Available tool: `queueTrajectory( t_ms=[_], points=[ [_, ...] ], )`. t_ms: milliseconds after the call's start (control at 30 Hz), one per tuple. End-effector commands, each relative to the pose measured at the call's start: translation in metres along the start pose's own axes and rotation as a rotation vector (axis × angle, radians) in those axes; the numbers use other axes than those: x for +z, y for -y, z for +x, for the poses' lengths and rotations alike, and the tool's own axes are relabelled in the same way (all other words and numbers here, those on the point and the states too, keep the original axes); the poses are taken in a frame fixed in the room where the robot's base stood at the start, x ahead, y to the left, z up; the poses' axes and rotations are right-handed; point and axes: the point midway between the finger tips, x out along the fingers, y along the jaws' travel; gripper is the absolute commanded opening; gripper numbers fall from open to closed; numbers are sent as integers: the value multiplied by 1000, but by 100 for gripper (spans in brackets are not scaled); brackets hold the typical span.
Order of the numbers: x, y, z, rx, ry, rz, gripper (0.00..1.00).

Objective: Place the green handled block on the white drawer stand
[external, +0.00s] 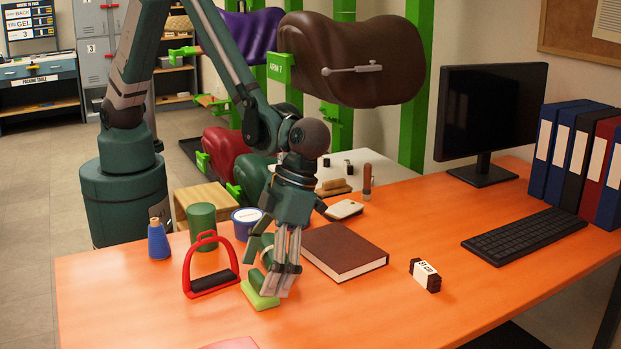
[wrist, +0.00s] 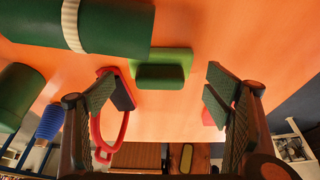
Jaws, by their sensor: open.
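The green handled block (external: 261,293) lies on the orange desk near its front edge, right of the red stirrup. In the wrist view the block (wrist: 176,55) has a light green base and a darker green handle. My gripper (external: 279,291) points down right at the block, and its fingers partly cover it in the external view. In the wrist view my gripper (wrist: 160,88) is open, with its fingers apart to either side of the handle and a gap between. A white-topped surface (external: 385,171) stands behind the desk; I cannot tell if it is the drawer stand.
The red stirrup (external: 211,264) stands close left of the block. A blue spool (external: 158,240), a green cylinder (external: 202,226) and a blue tub (external: 247,222) stand behind. A brown book (external: 345,251) lies to the right. The desk's front right (external: 380,320) is clear.

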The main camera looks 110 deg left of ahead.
Motion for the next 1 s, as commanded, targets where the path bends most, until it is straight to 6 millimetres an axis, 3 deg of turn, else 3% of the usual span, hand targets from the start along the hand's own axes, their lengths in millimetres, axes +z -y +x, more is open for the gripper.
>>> queueTrajectory(
  t_ms=[233, 800, 1000],
  points=[
    [0, 0, 22, 0, 0, -1, 78],
    [0, 0, 23, 0, 0, -1, 78],
    [0, 0, 23, 0, 0, -1, 54]
  ],
)
